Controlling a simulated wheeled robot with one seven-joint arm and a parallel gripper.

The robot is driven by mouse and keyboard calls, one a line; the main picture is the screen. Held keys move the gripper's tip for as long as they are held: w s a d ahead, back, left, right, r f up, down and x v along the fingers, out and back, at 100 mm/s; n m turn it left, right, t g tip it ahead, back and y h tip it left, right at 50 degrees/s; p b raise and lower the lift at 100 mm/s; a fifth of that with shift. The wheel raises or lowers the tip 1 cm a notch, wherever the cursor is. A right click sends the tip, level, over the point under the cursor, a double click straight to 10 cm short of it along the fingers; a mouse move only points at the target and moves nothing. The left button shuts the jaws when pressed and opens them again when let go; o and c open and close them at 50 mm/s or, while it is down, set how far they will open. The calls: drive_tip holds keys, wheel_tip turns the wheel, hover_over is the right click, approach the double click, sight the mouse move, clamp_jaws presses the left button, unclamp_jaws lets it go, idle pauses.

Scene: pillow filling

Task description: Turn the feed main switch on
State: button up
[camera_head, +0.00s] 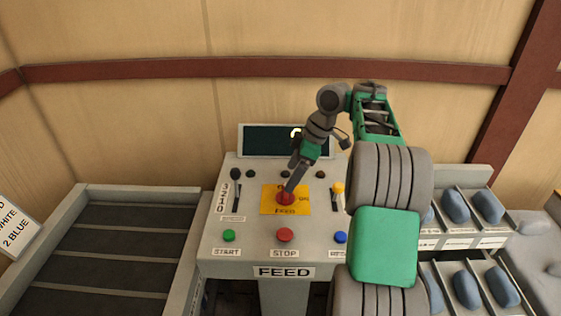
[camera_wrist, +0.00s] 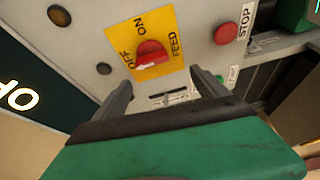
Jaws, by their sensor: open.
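The feed main switch is a red rotary knob (camera_head: 286,199) on a yellow plate (camera_head: 268,207) in the middle of the feed console. In the wrist view the red knob (camera_wrist: 152,55) sits on the yellow plate (camera_wrist: 172,75) marked OFF, ON and FEED. I see no clear contact.
The console carries a green START button (camera_head: 229,236), a red STOP button (camera_head: 285,235), a blue button (camera_head: 340,237) and a lever slot (camera_head: 238,196). A dark screen (camera_head: 270,139) stands behind. A conveyor (camera_head: 120,245) is left; trays with blue pillows (camera_head: 456,207) are right.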

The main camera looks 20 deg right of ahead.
sight(285, 194)
drive_tip(key=shift+n, duration=0.4)
drive_tip(key=b+x, duration=0.1)
drive_tip(key=x, duration=0.1)
drive_tip(key=d+b+x, duration=0.1)
drive_tip(key=x, duration=0.2)
drive_tip(key=b+x, duration=0.1)
drive_tip(key=x, duration=0.1)
drive_tip(key=shift+w+d+f+b, duration=0.25)
drive_tip(key=shift+w+f+b, duration=0.05)
drive_tip(key=shift+f, duration=0.1)
drive_tip(key=shift+c, duration=0.4)
drive_tip(key=c, duration=1.3)
